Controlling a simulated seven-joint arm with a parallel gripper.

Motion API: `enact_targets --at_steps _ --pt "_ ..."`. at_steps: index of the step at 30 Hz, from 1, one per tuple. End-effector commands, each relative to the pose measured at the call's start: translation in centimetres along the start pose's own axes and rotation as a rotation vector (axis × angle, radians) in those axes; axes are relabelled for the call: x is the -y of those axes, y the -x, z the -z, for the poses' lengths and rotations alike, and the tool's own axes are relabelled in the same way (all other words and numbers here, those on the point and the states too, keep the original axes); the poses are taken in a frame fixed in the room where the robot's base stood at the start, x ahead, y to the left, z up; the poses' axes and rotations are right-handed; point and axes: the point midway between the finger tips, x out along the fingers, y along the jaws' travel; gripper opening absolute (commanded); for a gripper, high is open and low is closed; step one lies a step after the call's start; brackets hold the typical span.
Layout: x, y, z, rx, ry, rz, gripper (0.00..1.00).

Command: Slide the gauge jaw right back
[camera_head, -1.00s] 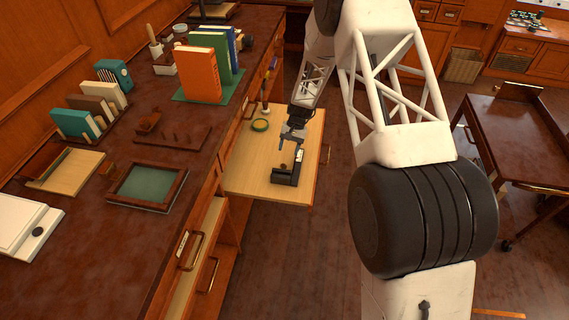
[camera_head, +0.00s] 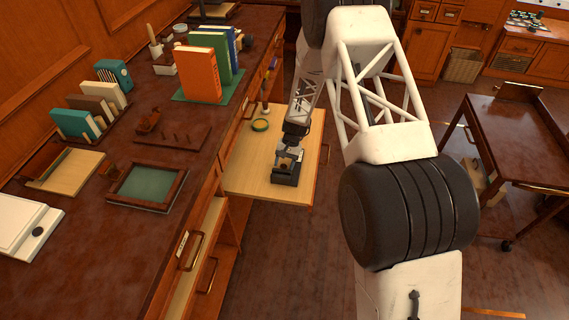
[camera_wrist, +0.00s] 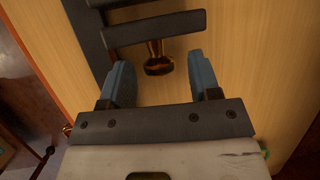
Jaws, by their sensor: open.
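The gauge (camera_head: 285,179) is a dark block-like device on the pale wooden pull-out board. In the wrist view its dark rail (camera_wrist: 88,38) runs along the upper left, with a dark crossbar, seemingly the gauge jaw (camera_wrist: 150,30), reaching right from it. A brass knob (camera_wrist: 158,66) sticks out from this bar toward me. My gripper (camera_wrist: 161,68) is open, its two blue fingers on either side of the knob with gaps on both sides. In the head view my gripper (camera_head: 289,160) is at the gauge and partly hides it.
The pale board (camera_head: 250,181) has bare wood around the gauge. The dark counter (camera_head: 100,235) on the left holds books, a framed green tray (camera_head: 147,185) and racks.

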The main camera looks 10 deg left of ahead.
Motion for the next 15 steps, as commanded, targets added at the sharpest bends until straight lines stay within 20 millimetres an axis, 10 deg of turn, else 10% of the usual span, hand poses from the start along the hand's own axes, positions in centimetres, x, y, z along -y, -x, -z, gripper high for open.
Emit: enact_targets --at_steps 15 --pt "-0.02 0.01 0.0 0.0 0.0 0.0 0.0"
